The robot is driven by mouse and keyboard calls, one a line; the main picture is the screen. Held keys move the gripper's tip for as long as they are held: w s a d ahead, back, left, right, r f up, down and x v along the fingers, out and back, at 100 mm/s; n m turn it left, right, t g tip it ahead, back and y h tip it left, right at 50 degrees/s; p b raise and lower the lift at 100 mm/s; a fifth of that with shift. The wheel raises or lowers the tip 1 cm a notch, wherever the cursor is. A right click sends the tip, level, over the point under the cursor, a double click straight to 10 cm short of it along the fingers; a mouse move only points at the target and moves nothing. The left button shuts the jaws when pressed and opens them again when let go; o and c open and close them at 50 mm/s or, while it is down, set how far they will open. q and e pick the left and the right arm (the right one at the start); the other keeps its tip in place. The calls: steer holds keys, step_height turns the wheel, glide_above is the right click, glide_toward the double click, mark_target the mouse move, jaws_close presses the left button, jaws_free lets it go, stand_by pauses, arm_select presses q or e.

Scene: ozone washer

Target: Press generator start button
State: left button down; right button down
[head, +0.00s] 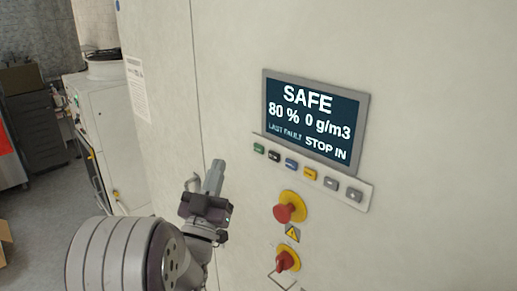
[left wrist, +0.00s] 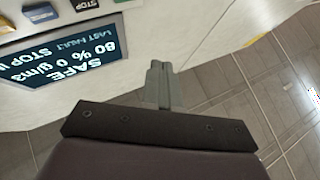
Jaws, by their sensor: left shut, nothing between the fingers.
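The control panel on the pale cabinet has a row of small buttons under its screen (head: 314,117). The green button (head: 259,148) is at the left end, beside a black button (head: 274,156). The green button's label is too small to read. My left gripper (head: 214,170) is shut and empty, left of and a little below the green button, apart from the buttons. In the left wrist view the shut fingers (left wrist: 159,68) point past the screen (left wrist: 65,55), with a black STOP button (left wrist: 85,4) and a blue button (left wrist: 40,12) at the top left. My right gripper is out of view.
Two red knobs on yellow bases, an upper one (head: 290,208) and a lower one (head: 287,260), stand out below the button row. The screen reads SAFE, 80 %, 0 g/m3. A white machine (head: 107,135) stands at the left; floor shows there.

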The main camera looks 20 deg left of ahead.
mark_target(258, 148)
arm_select(q)
steer(key=w+d, duration=0.3)
steer(key=w, duration=0.4)
steer(key=shift+w, duration=0.25)
stand_by(1.8)
steer(key=shift+w+d+b, duration=0.1)
steer(key=shift+w+b, duration=0.3)
steer(key=shift+b, duration=0.3)
